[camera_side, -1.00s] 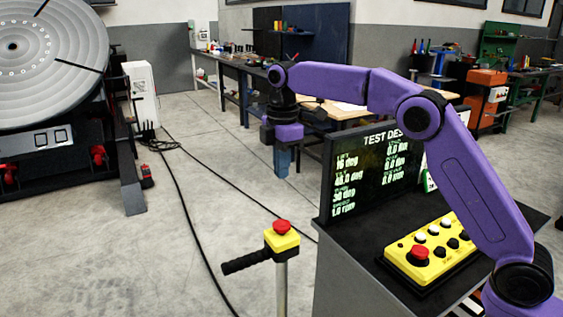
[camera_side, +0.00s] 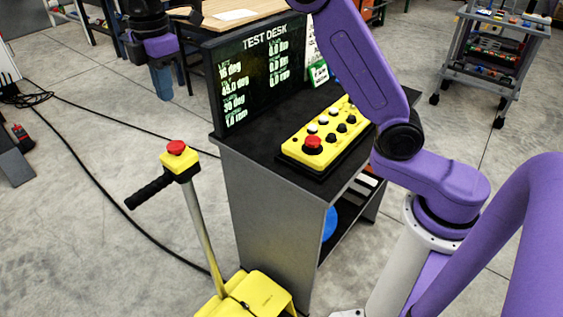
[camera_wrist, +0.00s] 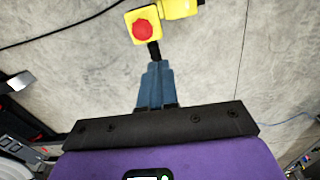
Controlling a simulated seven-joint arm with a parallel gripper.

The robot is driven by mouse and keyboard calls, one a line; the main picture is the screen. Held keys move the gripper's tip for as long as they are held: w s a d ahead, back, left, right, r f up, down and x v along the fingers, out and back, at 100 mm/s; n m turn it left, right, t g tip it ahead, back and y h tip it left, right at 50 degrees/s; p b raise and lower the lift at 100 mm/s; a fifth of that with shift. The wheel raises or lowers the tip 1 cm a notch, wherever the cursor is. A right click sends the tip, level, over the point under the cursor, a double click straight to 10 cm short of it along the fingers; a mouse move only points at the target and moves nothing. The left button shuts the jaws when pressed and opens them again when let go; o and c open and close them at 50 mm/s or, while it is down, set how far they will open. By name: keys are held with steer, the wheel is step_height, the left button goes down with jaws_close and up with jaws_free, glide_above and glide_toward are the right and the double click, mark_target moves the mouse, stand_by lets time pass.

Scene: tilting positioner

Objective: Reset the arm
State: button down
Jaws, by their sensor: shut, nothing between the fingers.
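My arm is purple with black joints and reaches over the test desk. My gripper (camera_side: 163,92) has blue fingers that point down in the side view, in the air left of the desk's screen. The fingers are together with nothing between them. A yellow box with a red mushroom button (camera_side: 176,147) tops a stand with a black handle (camera_side: 149,192). In the wrist view the red button (camera_wrist: 143,29) lies just beyond the fingertips, and the handle is partly hidden behind them.
The test desk (camera_side: 255,215) carries a dark screen (camera_side: 250,82) with green readings and a yellow button panel (camera_side: 325,133). A cart (camera_side: 490,65) stands at the upper right. Black cables (camera_side: 95,205) cross the grey floor. A workbench (camera_side: 232,22) is behind.

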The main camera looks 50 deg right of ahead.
steer(key=s+d+f+m, duration=0.1)
steer(key=s+d, duration=0.1)
steer(key=s, duration=0.8)
steer(key=s+d+f+m, duration=0.1)
steer(key=s+d+m, duration=0.1)
steer(key=s, duration=0.7)
steer(key=s+d+f+m, duration=0.1)
steer(key=s+d+f, duration=0.2)
steer(key=s+d, duration=0.3)
steer(key=s+d+f, duration=0.4)
steer(key=s+d, duration=0.1)
steer(key=s, duration=0.7)
steer(key=shift+s+d+f+m, duration=0.2)
steer(key=shift+d+f+m, duration=0.05)
steer(key=shift+d+m, duration=0.15)
